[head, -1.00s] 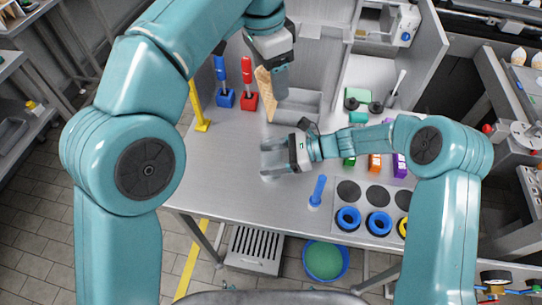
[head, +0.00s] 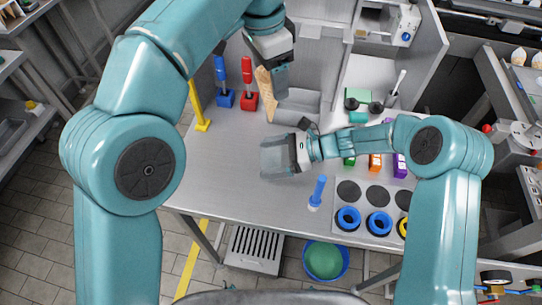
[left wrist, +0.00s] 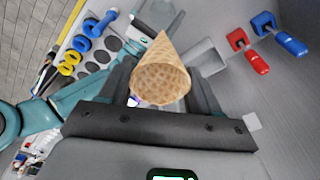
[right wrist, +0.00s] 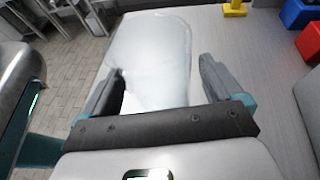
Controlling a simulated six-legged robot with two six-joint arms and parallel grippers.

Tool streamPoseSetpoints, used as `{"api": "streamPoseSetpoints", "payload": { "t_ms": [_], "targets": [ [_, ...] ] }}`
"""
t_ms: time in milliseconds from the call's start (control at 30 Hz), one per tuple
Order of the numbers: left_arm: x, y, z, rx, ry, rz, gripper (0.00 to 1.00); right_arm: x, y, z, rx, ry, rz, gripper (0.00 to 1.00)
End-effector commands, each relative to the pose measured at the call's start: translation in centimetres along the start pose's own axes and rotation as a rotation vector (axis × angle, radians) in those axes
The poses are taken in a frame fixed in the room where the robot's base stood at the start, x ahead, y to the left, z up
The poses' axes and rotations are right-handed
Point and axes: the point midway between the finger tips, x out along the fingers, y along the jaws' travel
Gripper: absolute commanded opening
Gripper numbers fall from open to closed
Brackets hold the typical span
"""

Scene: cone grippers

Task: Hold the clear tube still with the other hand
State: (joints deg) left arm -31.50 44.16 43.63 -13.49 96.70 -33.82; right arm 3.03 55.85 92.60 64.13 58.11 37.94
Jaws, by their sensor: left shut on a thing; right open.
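A tan waffle cone (head: 265,90) is gripped in my left gripper (head: 279,88) above the back of the table. In the left wrist view the cone (left wrist: 160,78) sits between the left gripper's fingers, its point away from the camera. The clear tube (right wrist: 150,60) is a pale, see-through cylinder in the right wrist view. It lies between and beyond the open fingers of my right gripper (right wrist: 155,85); I cannot tell whether they touch it. In the head view my right gripper (head: 278,156) is over the middle of the table, where the tube is hard to make out.
A grey metal table (head: 235,160) has bare room at the left. Red (head: 249,95) and blue (head: 224,95) handled blocks and a yellow stand (head: 201,115) are at the back left.

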Motion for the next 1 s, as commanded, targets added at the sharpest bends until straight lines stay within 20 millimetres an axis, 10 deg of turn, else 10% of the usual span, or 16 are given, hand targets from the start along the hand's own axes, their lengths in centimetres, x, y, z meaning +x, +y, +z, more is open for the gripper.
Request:
{"api": "streamPoseSetpoints", "payload": {
  "t_ms": [1000],
  "targets": [
    [0.0,0.0,0.0,0.000,0.000,0.000,0.51,-1.8,0.0,0.0,0.000,0.000,0.000,0.93]
  ]
}}
